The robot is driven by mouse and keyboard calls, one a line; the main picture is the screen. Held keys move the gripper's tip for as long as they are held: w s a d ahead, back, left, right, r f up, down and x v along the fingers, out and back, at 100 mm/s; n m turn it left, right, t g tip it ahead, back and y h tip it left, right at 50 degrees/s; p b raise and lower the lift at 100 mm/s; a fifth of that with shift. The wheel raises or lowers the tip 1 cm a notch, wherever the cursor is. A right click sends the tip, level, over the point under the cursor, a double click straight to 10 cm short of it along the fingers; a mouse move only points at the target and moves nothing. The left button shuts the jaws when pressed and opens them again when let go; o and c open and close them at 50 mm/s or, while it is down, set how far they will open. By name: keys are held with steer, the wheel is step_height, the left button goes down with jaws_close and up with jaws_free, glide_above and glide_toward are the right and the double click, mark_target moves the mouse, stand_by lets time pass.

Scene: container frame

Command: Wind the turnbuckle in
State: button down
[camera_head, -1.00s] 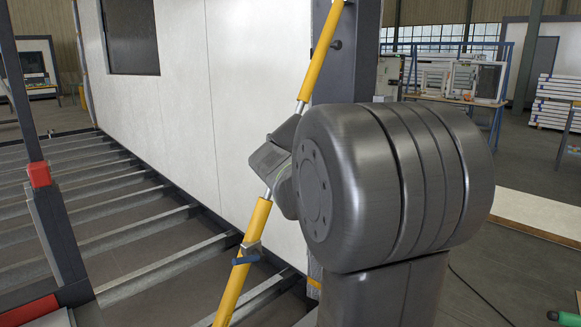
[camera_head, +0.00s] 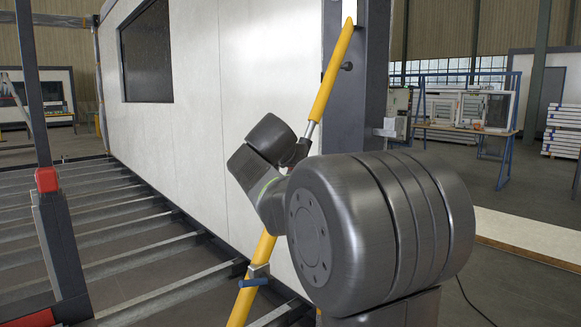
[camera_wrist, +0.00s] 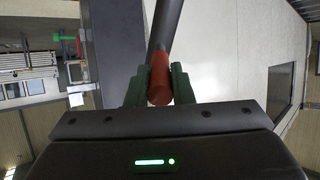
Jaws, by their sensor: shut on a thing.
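The turnbuckle is a long slanted brace with a yellow upper tube (camera_head: 333,75), a bright rod (camera_head: 311,130) and a yellow lower tube (camera_head: 247,300). A blue handle (camera_head: 253,282) sits on a clamp on the lower tube. My arm hides the brace's middle. In the wrist view, my gripper (camera_wrist: 161,72) has its green fingers shut on a red grip (camera_wrist: 159,84) at the end of a dark bar (camera_wrist: 165,25). In the head view, the fingers and this grip are mostly hidden by my wrist.
A white wall panel (camera_head: 190,130) stands behind the brace, beside a dark frame post (camera_head: 368,110). Bare steel floor joists (camera_head: 150,255) lie at left. A dark post with a red block (camera_head: 46,180) stands at front left. A blue rack (camera_head: 505,150) stands at back right.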

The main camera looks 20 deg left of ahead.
steer(key=shift+a, duration=0.1)
stand_by(0.4)
steer(key=c, duration=1.3)
jaws_free()
steer(key=shift+s, duration=0.15)
steer(key=p+v, duration=0.1)
steer(key=v, duration=1.3)
steer(key=b+x, duration=0.1)
steer(key=x, duration=1.3)
